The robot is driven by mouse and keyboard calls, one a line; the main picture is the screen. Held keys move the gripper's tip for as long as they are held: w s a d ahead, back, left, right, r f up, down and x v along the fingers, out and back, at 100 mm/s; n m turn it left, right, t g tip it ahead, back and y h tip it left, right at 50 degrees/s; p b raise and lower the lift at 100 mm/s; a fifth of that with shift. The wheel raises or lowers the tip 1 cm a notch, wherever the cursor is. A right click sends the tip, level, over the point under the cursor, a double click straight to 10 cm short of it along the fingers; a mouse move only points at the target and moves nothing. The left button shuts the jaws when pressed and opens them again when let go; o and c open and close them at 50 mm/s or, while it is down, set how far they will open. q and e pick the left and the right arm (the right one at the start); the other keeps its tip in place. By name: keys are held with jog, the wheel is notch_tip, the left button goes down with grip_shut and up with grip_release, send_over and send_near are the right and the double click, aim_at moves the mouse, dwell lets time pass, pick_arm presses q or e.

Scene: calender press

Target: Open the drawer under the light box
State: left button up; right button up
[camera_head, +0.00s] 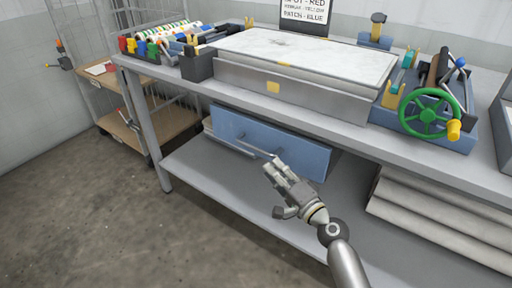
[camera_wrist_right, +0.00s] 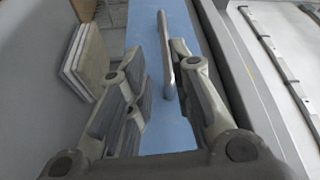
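The light box (camera_head: 305,55) is a pale panel in a grey frame on the bench top. Under the bench top is the blue drawer (camera_head: 290,145), with a thin metal bar handle (camera_head: 243,145) across its front. I see no clear gap that shows it pulled out. My right gripper (camera_head: 277,165) is in front of the drawer, near the right end of the handle. In the right wrist view its fingers (camera_wrist_right: 158,60) are open, and the handle (camera_wrist_right: 165,45) lies lengthwise between them, beyond or level with the tips; contact cannot be told. My left gripper is not in view.
A lower shelf (camera_head: 235,190) runs below the drawer, with rolled grey material (camera_head: 430,215) at right and flat slabs (camera_wrist_right: 85,60) beside the drawer. A press with a green handwheel (camera_head: 430,113) sits on the bench. A cart (camera_head: 150,130) stands at left; the floor in front is clear.

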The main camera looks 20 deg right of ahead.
aim_at(255, 148)
jog(key=x, duration=1)
jog(key=shift+w+a+r, duration=0.15)
jog(key=shift+w+r, duration=0.15)
grip_shut()
